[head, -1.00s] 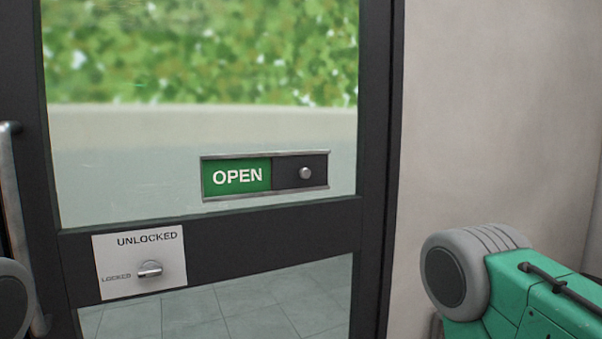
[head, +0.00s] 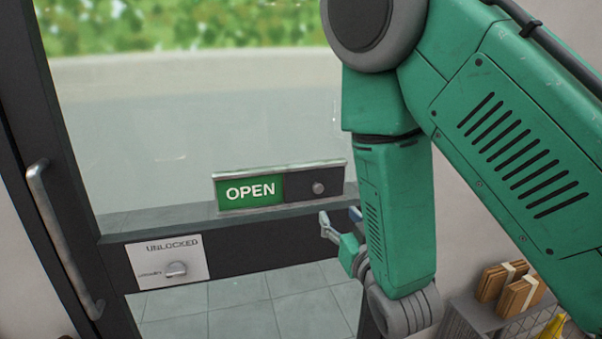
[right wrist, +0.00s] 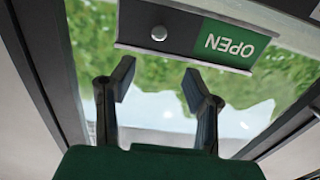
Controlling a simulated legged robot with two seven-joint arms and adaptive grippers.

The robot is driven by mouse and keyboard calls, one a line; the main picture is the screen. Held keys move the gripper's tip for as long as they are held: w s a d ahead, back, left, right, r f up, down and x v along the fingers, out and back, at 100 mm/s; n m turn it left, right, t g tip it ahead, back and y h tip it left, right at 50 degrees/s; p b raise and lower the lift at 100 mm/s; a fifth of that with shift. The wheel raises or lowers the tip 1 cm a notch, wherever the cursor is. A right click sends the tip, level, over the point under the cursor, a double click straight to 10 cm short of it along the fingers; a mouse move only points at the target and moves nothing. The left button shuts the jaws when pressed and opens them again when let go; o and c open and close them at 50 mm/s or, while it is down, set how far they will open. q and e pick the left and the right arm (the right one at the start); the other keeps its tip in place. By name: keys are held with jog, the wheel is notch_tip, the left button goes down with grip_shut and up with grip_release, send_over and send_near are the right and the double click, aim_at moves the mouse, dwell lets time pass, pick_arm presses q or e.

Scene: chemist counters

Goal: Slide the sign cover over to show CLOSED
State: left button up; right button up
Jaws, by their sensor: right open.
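The sign (head: 279,187) is mounted on the door glass and shows OPEN in white on green (head: 250,191) at its left. The dark sliding cover (head: 308,189) with a round knob (head: 319,188) sits at the right end. In the right wrist view the sign appears upside down, with the cover's knob (right wrist: 158,33) left of the OPEN panel (right wrist: 231,44). My right gripper (head: 340,222) is just below the sign's right end. Its two fingers (right wrist: 158,85) are spread and empty, with the knob apart from them. My left gripper is not in view.
A long door handle (head: 62,238) stands at the left. Brown packages (head: 510,288) sit on a shelf at lower right.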

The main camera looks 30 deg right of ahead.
aim_at(320, 189)
jog(key=b+x, duration=0.1)
jog(key=x, duration=0.1)
jog(key=b+x, duration=0.1)
jog(key=x, duration=0.2)
jog(key=d+b+x, duration=0.1)
jog(key=x, duration=0.2)
jog(key=shift+d+f, duration=0.1)
jog(key=x, duration=0.4)
jog(key=shift+w+a+f, duration=0.1)
jog(key=shift+w+a, duration=0.05)
jog(key=shift+a, duration=0.15)
jog(key=shift+w+a+p, duration=0.3)
jog(key=shift+w+p, duration=0.05)
jog(key=shift+w, duration=0.25)
jog(key=shift+d, duration=0.4)
jog(key=shift+c, duration=1.2)
jog(key=shift+d, duration=0.15)
grip_shut()
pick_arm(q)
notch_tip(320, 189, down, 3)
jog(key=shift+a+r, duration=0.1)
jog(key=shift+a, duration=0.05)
